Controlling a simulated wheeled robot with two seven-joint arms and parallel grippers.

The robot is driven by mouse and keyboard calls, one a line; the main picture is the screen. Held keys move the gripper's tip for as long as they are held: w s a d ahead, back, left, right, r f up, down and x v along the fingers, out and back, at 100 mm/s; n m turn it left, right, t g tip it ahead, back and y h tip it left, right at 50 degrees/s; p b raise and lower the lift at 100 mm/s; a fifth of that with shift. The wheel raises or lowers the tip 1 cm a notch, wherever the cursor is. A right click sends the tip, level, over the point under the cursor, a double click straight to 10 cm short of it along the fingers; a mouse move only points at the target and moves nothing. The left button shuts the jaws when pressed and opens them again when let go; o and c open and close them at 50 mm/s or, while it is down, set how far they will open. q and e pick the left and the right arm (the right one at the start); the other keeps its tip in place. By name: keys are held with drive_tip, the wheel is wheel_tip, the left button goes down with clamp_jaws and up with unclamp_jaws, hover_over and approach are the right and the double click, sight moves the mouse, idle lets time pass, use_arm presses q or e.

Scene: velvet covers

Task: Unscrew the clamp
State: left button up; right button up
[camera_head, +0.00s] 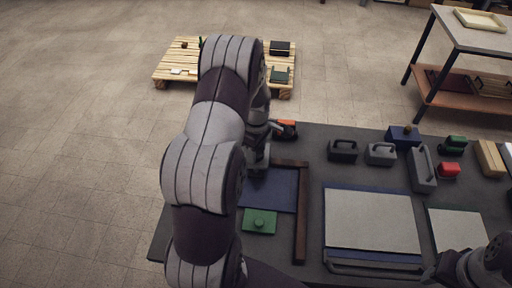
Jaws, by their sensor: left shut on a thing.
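My left gripper (259,160) points down at the upper left of a blue panel (272,187) on the dark table (325,165). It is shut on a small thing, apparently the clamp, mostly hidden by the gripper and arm. A brown wooden strip runs along the panel's right side (302,215) and part of its far side. A small orange and dark thing (287,129) lies just beyond the gripper. A green block with a round knob (260,221) sits at the panel's near edge. Part of my right arm shows at the lower right; its fingertips cannot be made out.
A pale panel (368,219) lies right of the wooden strip. Grey handled blocks (381,153), a blue box (403,137) and a red block (448,169) stand along the far right. A pallet (182,64) and a shelf (476,35) stand beyond the table.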

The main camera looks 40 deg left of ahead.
use_arm(q)
drive_tip(key=n, duration=0.3)
drive_tip(key=shift+r+n+p, duration=0.15)
drive_tip(key=shift+n+p, duration=0.15)
drive_tip(key=shift+n, duration=0.1)
drive_tip(key=n, duration=0.3)
drive_tip(key=shift+w+n, duration=0.1)
drive_tip(key=shift+n, duration=0.2)
drive_tip(key=n+p, duration=0.1)
drive_tip(key=n, duration=0.5)
drive_tip(key=shift+a, duration=0.1)
drive_tip(key=shift+n, duration=0.3)
drive_tip(key=o, duration=1)
drive_tip(key=shift+o, duration=0.2)
wheel_tip(320, 180, up, 13)
drive_tip(key=b, duration=0.1)
drive_tip(key=shift+f+b, duration=0.2)
drive_tip(key=shift+b, duration=0.2)
